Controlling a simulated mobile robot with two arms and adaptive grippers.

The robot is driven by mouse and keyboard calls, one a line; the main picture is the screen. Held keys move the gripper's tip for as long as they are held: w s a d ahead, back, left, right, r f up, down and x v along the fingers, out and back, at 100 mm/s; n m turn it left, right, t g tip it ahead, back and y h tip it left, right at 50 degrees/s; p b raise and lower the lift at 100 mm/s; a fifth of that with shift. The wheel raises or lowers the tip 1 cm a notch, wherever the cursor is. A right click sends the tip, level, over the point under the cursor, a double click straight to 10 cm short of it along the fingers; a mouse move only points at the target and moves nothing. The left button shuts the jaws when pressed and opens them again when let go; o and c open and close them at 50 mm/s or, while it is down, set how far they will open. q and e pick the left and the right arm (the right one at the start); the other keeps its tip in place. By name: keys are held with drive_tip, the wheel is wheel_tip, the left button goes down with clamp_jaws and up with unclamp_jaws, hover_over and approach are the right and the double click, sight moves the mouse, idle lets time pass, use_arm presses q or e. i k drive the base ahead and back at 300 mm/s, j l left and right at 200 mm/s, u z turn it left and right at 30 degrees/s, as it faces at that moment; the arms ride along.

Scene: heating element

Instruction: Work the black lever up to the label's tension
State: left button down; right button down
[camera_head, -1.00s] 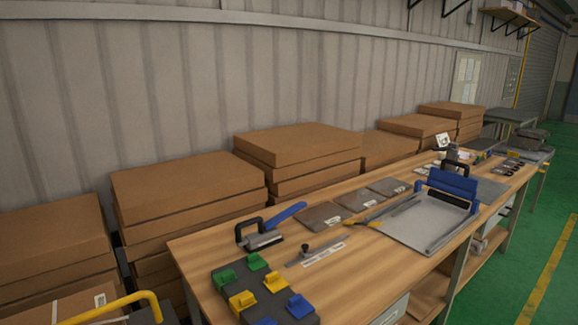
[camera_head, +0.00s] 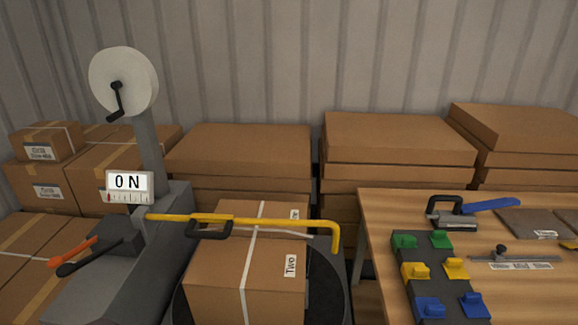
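The black lever (camera_head: 90,258) sticks out toward the lower left from the grey strapping machine (camera_head: 160,255), just below an orange lever (camera_head: 74,252). A white gauge (camera_head: 130,187) on the machine reads "0 N", with a red mark at the left of its scale. A cardboard box labelled "Two" (camera_head: 270,290) stands beside the machine with a white strap (camera_head: 247,280) around it. The box's label is legible only as "Two"; I see no tension value on it. Neither of my grippers shows in the head view.
A yellow bar (camera_head: 250,220) with a black handle (camera_head: 210,228) reaches over the box. A white reel (camera_head: 124,82) with a black crank stands above the machine. Stacked boxes (camera_head: 240,150) line the wall. A wooden workbench (camera_head: 380,225) with tools is at the right.

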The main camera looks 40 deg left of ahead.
sight(64, 270)
drive_tip(key=u, duration=1.6)
